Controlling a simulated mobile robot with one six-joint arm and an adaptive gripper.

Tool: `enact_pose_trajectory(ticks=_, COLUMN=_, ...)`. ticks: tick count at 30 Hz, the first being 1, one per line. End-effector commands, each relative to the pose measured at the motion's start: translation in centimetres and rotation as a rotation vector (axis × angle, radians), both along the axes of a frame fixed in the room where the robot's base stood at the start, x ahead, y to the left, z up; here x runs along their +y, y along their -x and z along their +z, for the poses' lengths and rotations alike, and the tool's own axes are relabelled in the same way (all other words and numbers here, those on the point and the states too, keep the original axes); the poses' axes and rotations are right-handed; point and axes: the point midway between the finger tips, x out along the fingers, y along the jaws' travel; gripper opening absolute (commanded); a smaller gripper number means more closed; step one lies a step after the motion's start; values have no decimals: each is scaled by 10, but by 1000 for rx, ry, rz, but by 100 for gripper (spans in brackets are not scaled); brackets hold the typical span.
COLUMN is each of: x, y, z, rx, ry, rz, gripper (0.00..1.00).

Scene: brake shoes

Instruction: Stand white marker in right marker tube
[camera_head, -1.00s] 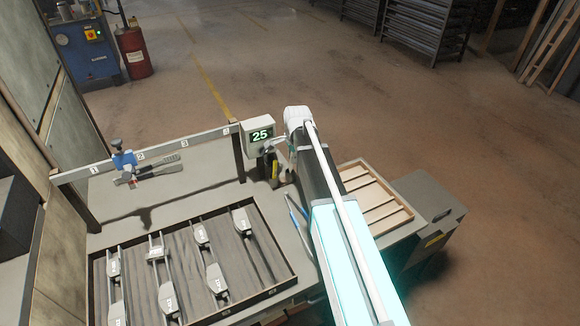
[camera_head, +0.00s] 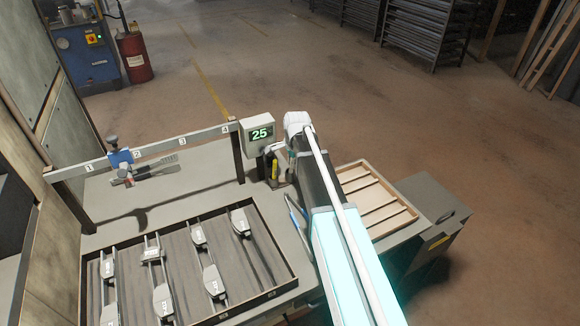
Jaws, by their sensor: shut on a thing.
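My gripper (camera_head: 290,155) is mostly hidden behind my own forearm, just right of the display post. A small white slanted piece (camera_head: 274,148) shows at its left side and looks like the white marker, held in the jaws above the table. Below it is a small dark and yellow cluster (camera_head: 274,168), which seems to be the marker tubes. The right tube cannot be made out clearly; my arm covers part of that spot. The white piece is above the cluster; whether they touch cannot be told.
A display reading 25 (camera_head: 260,134) stands on a post close left of the gripper. A rail (camera_head: 190,143) with a blue clamp (camera_head: 121,158) runs left. A tray of brake shoes (camera_head: 270,240) lies in front, a slatted wooden tray (camera_head: 408,214) right.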

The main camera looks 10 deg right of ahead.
Motion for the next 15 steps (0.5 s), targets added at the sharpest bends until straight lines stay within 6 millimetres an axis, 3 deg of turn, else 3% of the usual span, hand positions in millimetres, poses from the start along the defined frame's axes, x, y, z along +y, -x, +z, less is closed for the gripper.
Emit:
enact_pose_trajectory(ticks=8, x=0, y=1, z=0, rx=1, ry=0, rz=0, gripper=0)
enact_pose_trajectory(ticks=9, x=0, y=1, z=0, rx=1, ry=0, rz=0, gripper=26)
enact_pose_trajectory(ticks=13, x=0, y=0, z=0, rx=1, ry=0, rz=0, gripper=50)
enact_pose_trajectory(ticks=15, x=0, y=0, z=0, rx=1, ry=0, rz=0, gripper=55)
